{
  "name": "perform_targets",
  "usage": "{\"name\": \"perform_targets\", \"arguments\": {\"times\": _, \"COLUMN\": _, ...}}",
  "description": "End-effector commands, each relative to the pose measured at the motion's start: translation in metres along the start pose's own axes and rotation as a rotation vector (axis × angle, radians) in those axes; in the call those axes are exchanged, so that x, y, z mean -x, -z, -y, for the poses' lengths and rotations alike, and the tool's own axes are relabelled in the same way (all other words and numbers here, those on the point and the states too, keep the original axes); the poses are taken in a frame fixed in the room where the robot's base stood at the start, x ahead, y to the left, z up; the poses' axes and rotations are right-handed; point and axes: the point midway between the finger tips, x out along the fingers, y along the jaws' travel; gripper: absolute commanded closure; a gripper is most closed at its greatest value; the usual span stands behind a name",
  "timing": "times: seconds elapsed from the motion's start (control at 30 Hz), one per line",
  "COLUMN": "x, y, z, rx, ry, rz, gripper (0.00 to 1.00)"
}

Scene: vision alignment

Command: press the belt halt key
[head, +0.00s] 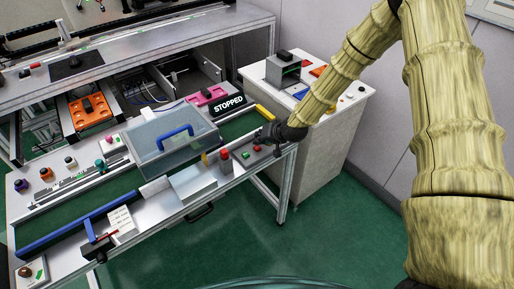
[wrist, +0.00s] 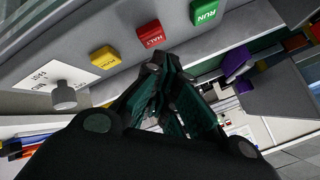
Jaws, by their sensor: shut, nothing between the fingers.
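The red key marked HALT (wrist: 150,34) is in the upper middle of the wrist view, on a grey panel. A green key marked RUN (wrist: 205,12) is to its right and a yellow key (wrist: 105,57) to its left. My gripper (wrist: 165,72) is shut and empty, its tips just below the HALT key in the picture; a small gap shows between them there. In the head view my gripper (head: 268,136) is over the right end of the belt bench, by a small grey box. Key labels are too small to read there.
A sign reading STOPPED (head: 229,104) stands behind the belt. A clear cover (head: 165,145) with a blue handle sits over the belt, left of my gripper. A grey cabinet (head: 325,140) stands to the right. A grey knob (wrist: 64,95) is left of the keys.

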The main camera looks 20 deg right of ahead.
Motion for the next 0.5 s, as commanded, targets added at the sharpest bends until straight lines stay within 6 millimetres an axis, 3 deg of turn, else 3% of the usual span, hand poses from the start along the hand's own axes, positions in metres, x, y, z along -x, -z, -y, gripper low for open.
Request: {"name": "perform_targets", "arguments": {"times": 0.5, "x": 0.024, "y": 0.017, "z": 0.017, "rx": 0.001, "ry": 0.001, "rz": 0.000, "gripper": 1.00}}
